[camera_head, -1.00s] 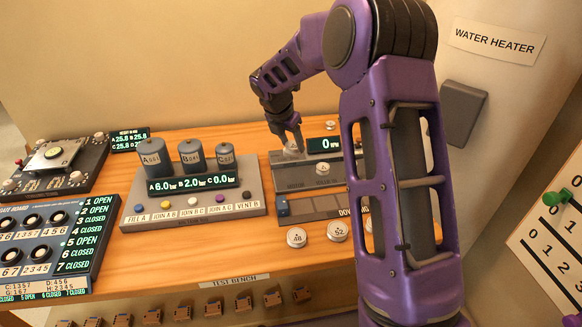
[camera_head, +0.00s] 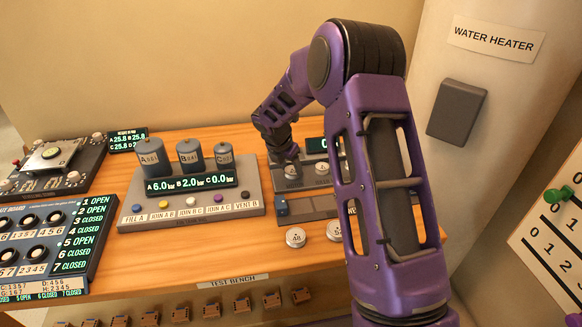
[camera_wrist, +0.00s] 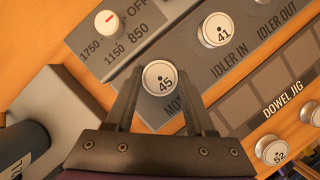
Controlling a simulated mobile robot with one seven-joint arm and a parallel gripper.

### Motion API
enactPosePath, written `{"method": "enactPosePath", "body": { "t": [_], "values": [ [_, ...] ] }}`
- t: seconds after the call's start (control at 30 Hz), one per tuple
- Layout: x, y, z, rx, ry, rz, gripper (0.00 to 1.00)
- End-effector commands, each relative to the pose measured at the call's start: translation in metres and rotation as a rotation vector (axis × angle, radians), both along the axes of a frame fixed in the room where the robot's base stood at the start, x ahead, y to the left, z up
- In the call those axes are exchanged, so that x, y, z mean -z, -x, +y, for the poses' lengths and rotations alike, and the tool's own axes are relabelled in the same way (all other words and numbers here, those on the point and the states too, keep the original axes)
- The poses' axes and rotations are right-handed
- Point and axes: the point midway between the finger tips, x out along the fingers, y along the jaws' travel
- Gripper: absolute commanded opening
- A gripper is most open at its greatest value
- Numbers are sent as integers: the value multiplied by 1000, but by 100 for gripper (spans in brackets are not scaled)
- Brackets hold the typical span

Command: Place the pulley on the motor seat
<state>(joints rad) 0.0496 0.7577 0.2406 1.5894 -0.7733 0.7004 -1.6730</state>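The pulley marked 45 (camera_wrist: 160,77) is a round, pale-topped piece at the motor seat (camera_wrist: 172,106), whose label is partly hidden by a finger. In the head view the pulley (camera_head: 292,171) looks level and low on the grey bench unit, left of the pulley marked 41 (camera_head: 322,168). My gripper (camera_wrist: 160,84) has one finger on each side of pulley 45, with the tips close to its rim. It also shows in the head view (camera_head: 288,159), just above the pulley. Whether the fingers press on the rim is not clear.
Pulley 41 (camera_wrist: 217,30) is at the idler-in seat. The dowel jig (camera_wrist: 263,92) is to the right. Pulleys 48 (camera_head: 295,237) and 52 (camera_wrist: 272,150) are on the wooden bench in front. The tank unit (camera_head: 190,212) stands left.

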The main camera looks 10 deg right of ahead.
Motion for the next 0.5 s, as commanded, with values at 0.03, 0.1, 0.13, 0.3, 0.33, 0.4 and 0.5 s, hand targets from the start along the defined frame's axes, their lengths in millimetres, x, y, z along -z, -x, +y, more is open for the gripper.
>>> {"method": "enactPosePath", "body": {
  "t": [0.03,0.1,0.13,0.3,0.33,0.4,0.5],
  "values": [
    [0,0,0,0,0,0,62],
    [0,0,0,0,0,0,67],
    [0,0,0,0,0,0,67],
    [0,0,0,0,0,0,67],
    [0,0,0,0,0,0,67],
    [-3,0,0,0,0,0,67],
    [-13,2,3,-1,-1,-3,67]
  ]
}}
